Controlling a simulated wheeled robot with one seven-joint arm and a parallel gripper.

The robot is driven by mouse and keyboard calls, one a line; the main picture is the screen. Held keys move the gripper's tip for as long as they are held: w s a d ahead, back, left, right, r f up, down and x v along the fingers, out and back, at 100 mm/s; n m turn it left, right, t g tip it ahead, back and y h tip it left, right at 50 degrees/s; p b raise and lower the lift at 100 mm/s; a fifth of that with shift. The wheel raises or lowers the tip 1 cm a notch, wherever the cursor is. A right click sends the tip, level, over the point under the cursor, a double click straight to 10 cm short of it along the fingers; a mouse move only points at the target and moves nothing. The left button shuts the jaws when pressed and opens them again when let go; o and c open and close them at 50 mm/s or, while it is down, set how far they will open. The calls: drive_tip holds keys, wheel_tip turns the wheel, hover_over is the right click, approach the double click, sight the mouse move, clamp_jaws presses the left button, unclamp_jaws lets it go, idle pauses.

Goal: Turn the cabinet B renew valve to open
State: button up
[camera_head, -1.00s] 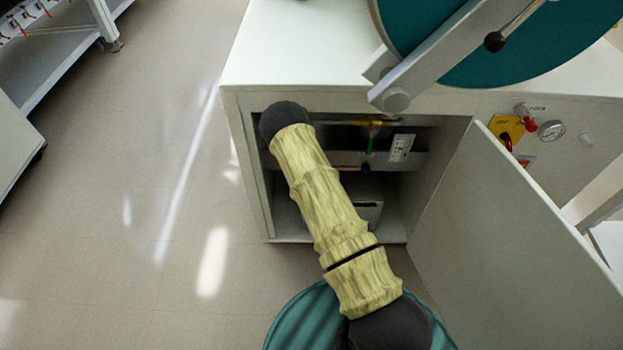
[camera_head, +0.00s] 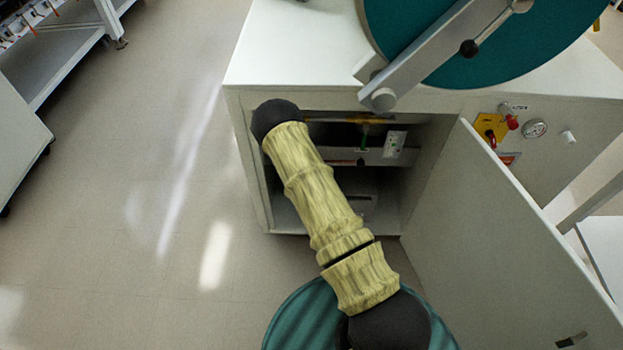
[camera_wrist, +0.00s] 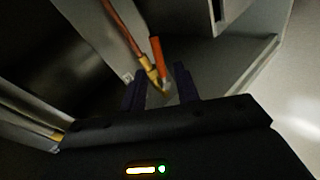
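The cabinet (camera_head: 300,50) stands open at its lower front, with its door (camera_head: 490,230) swung out to the right. In the wrist view, a brass valve (camera_wrist: 149,68) on a copper pipe (camera_wrist: 122,25) has an orange-red lever (camera_wrist: 157,53). My gripper (camera_wrist: 160,82) is open, with its two dark fingers apart and the valve just beyond and between their tips. I cannot tell if they touch it. In the head view my gripper is hidden behind my arm. A green handle (camera_head: 364,138) shows inside the cabinet; no readable label marks the renew valve.
A white tag (camera_head: 395,144) hangs inside the bay. The opening is narrow, with a side wall close to my arm. A yellow plate, red knob (camera_head: 512,121) and gauge (camera_head: 534,128) are on the front panel.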

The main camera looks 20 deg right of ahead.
drive_tip(key=c, duration=0.5)
drive_tip(key=shift+w+r+m, duration=0.1)
drive_tip(key=shift+r+m, duration=0.2)
drive_tip(key=shift+r, duration=0.05)
clamp_jaws()
drive_tip(key=s+a+r+m+g, duration=0.1)
drive_tip(key=s+r+m+g, duration=0.2)
drive_tip(key=r, duration=0.5)
drive_tip(key=s+a+r+m+g, duration=0.2)
drive_tip(key=s+r+m, duration=0.15)
drive_tip(key=r, duration=0.45)
drive_tip(key=s+a+r+m+g+y, duration=0.1)
drive_tip(key=s+r+m, duration=0.1)
drive_tip(key=s+r, duration=0.4)
drive_tip(key=s+a+r+m+g, duration=0.1)
drive_tip(key=s+r, duration=0.5)
drive_tip(key=s, duration=0.6)
drive_tip(key=m+g, duration=0.1)
drive_tip(key=m, duration=0.1)
drive_tip(key=shift+a+r+m+g+y, duration=0.25)
drive_tip(key=shift+r+m+g+y, duration=0.05)
drive_tip(key=shift+m+y, duration=0.1)
drive_tip(key=shift+w, duration=0.1)
